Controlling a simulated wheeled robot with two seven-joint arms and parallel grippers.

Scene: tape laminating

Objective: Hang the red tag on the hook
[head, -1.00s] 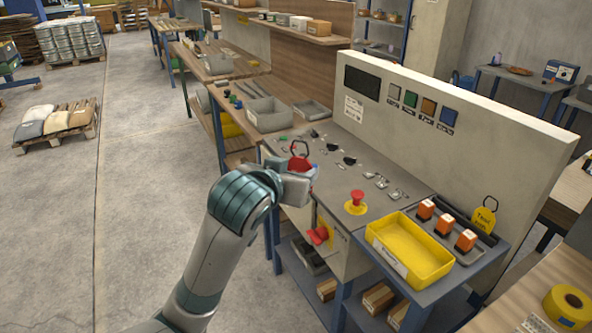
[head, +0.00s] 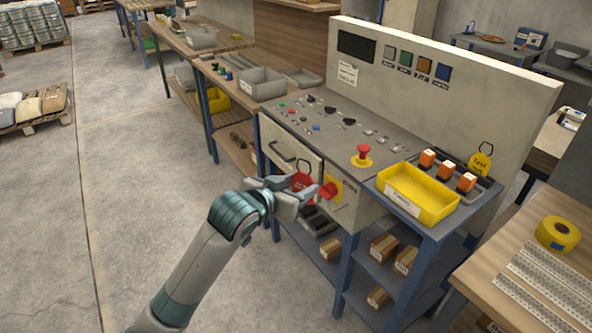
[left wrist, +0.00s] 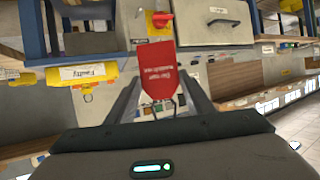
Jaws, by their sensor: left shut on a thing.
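The red tag (head: 302,181) is held at the tip of my left gripper (head: 297,192), in front of the console's front face. In the left wrist view the red tag (left wrist: 158,68) sits between the two fingers (left wrist: 162,100), its white print upside down. A dark wire loop shows at the tag's top end in the head view. A red rotary switch (head: 328,191) on a yellow plate is just right of the tag in the head view; it also shows in the left wrist view (left wrist: 161,19). I cannot make out the hook. My right gripper is out of view.
A drawer front with a dark handle (head: 283,152) is left of the switch. A red mushroom button (head: 364,152) and a yellow tray (head: 417,192) stand on top. A yellow tag (head: 481,162) is at the right.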

